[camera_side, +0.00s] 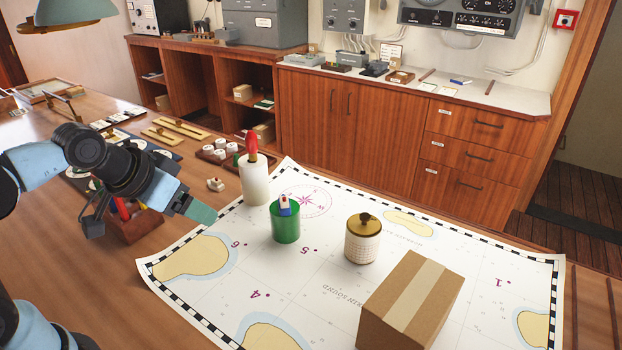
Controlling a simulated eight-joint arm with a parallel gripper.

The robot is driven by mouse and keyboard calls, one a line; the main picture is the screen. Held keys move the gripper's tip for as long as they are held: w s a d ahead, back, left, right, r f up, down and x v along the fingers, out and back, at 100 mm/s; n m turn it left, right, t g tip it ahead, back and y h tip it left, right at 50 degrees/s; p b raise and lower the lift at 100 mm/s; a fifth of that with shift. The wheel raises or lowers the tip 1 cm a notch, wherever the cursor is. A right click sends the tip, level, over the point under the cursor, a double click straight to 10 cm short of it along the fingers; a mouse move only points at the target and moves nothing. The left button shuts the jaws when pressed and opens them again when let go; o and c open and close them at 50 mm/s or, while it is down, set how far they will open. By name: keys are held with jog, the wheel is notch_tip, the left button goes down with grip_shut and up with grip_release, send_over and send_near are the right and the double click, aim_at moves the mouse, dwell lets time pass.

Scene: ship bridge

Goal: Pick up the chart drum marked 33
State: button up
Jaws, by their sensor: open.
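A white drum with a gold lid and dark knob (362,242) stands upright on the chart (480,262). Rows of small marks circle its side, but I cannot read a 33 on it. A taller plain white cylinder (255,183) with a red handle on top stands at the chart's back left. A green cup (285,228) holding a blue and white item stands between them. My gripper (203,213), with teal fingertips, is open at the chart's left edge, left of the green cup and apart from all three. Nothing shows between the fingers.
A cardboard box (410,302) stands close in front and right of the gold-lidded drum. A wooden holder (135,224) with coloured items sits below my gripper. White pots in a tray (222,150) lie behind. The chart's left front is clear.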

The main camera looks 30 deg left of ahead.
jog(key=o, duration=0.4)
jog(key=m+t+h, duration=0.3)
jog(key=m+h, duration=0.5)
send_near(360, 225)
jog(key=shift+t, duration=0.3)
jog(key=x, duration=1.2)
jog(key=shift+w+d+f, duration=0.15)
jog(key=shift+d+f, duration=0.1)
jog(key=shift+f, duration=0.05)
